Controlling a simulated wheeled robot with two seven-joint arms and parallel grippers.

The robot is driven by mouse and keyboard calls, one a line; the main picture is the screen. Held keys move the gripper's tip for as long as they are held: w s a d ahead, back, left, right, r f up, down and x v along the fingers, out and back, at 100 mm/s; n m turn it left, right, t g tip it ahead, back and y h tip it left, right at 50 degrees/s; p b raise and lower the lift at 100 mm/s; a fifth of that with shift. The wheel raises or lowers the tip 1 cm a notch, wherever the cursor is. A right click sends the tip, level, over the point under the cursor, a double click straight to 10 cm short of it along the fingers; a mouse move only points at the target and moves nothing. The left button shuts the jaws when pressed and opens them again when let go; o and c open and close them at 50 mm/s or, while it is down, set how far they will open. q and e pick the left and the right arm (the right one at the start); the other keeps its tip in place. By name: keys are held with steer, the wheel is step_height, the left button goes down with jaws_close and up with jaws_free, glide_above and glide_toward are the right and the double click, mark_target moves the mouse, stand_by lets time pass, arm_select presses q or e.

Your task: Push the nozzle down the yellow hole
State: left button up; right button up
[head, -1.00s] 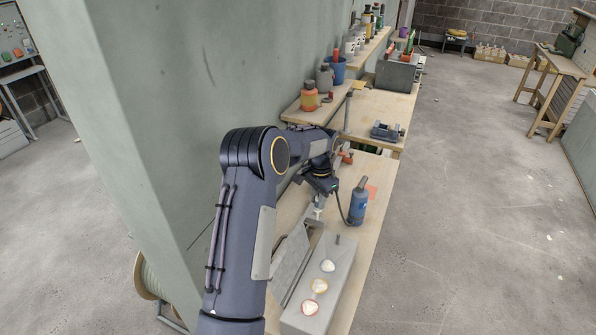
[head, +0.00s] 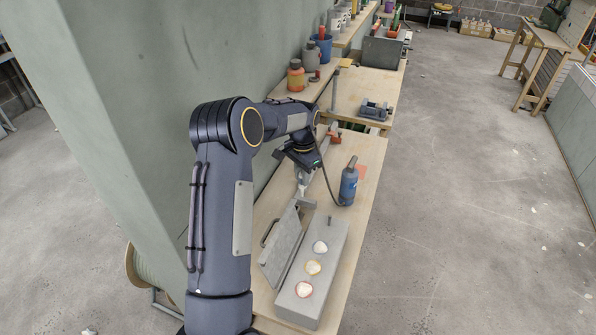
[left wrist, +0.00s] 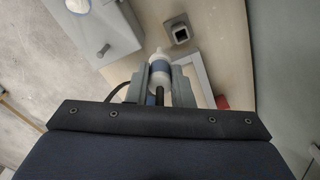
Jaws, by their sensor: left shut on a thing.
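My left gripper (head: 302,187) is shut on the nozzle, a white piece with a blue band (left wrist: 160,67) and a dark hose behind it. It holds the nozzle above the bench, beyond the far end of a long grey box (head: 335,241). The box top has three pale, filled-looking round holes in a row. The yellow-rimmed hole (head: 313,267) is the middle one, between a white-rimmed hole (head: 320,247) and a red-rimmed hole (head: 303,289). The nozzle is apart from all three. In the left wrist view only the box's end and one hole show. My right gripper is out of view.
A blue bottle (head: 348,187) with a hose stands on the bench right of my left gripper. A grey tilted panel with a handle (head: 280,245) lies along the box's left side. A wall runs close on the left. A small square socket (left wrist: 180,33) shows in the left wrist view.

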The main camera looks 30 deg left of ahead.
arm_select(q)
steer(key=shift+s+d+b, duration=1.85)
steer(key=shift+s+d, duration=0.8)
steer(key=shift+d, duration=3.2)
steer(key=shift+s+d+b, duration=1.25)
steer(key=shift+s+b, duration=0.4)
steer(key=shift+s, duration=3.5)
steer(key=shift+f+b, duration=2.15)
steer(key=shift+f, duration=0.65)
steer(key=shift+s+f+b, duration=0.1)
steer(key=shift+f+b, duration=1.95)
steer(key=shift+f, duration=0.55)
